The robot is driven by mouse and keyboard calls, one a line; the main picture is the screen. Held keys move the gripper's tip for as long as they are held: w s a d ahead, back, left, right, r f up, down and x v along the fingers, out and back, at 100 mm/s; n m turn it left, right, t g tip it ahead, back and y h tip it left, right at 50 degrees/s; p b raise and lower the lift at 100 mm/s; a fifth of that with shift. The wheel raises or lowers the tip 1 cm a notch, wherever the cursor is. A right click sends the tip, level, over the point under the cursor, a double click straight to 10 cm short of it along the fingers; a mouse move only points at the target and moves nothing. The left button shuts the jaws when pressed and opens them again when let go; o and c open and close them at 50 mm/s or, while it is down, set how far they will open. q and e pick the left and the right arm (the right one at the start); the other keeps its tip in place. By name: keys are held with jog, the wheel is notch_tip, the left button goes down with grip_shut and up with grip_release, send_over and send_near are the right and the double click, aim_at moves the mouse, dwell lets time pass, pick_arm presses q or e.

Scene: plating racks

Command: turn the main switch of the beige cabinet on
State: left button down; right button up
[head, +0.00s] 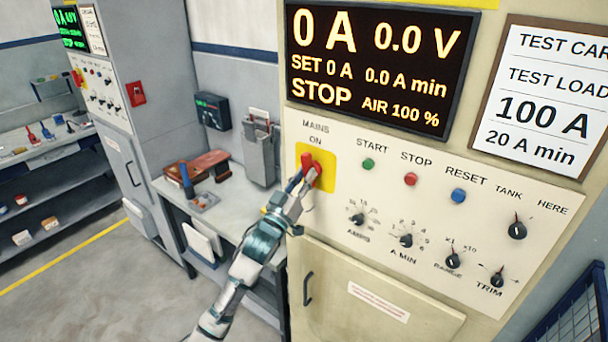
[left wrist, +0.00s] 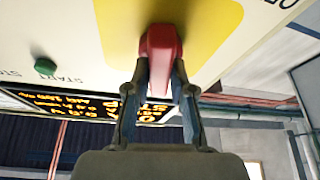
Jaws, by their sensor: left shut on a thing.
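The main switch (head: 309,168) is a red handle on a yellow plate (head: 329,179) under the words MAINS and ON, on the beige cabinet (head: 425,206). My left gripper (head: 302,184) reaches up to it from below and is shut on the red handle. In the left wrist view the red handle (left wrist: 160,50) sits between the two fingers (left wrist: 162,95), in front of the yellow plate (left wrist: 205,25). The display (head: 378,60) is lit and reads 0 A, 0.0 V and STOP. My right gripper is not in view.
Green start (head: 369,164), red stop (head: 410,179) and blue reset (head: 458,195) buttons and several black knobs (head: 406,241) lie right of the switch. A grey cabinet (head: 150,100) and a workbench (head: 235,196) stand to the left. Open floor (head: 80,285) lies at lower left.

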pick_arm(q)
jog(key=shift+w+f+m+g+h+p, duration=0.1)
jog(key=shift+f+m+g+h+p, duration=0.2)
jog(key=shift+m, duration=0.45)
jog(key=shift+w+f+m+g+h+p, duration=0.1)
jog(key=shift+m+h, duration=0.3)
jog(key=shift+m, duration=0.35)
jog(key=c, duration=1)
grip_release()
jog(key=v, duration=1.1)
jog(key=shift+a+f, duration=0.2)
jog(key=shift+a, duration=0.05)
jog(key=shift+s+d, duration=0.1)
jog(key=shift+s, duration=0.05)
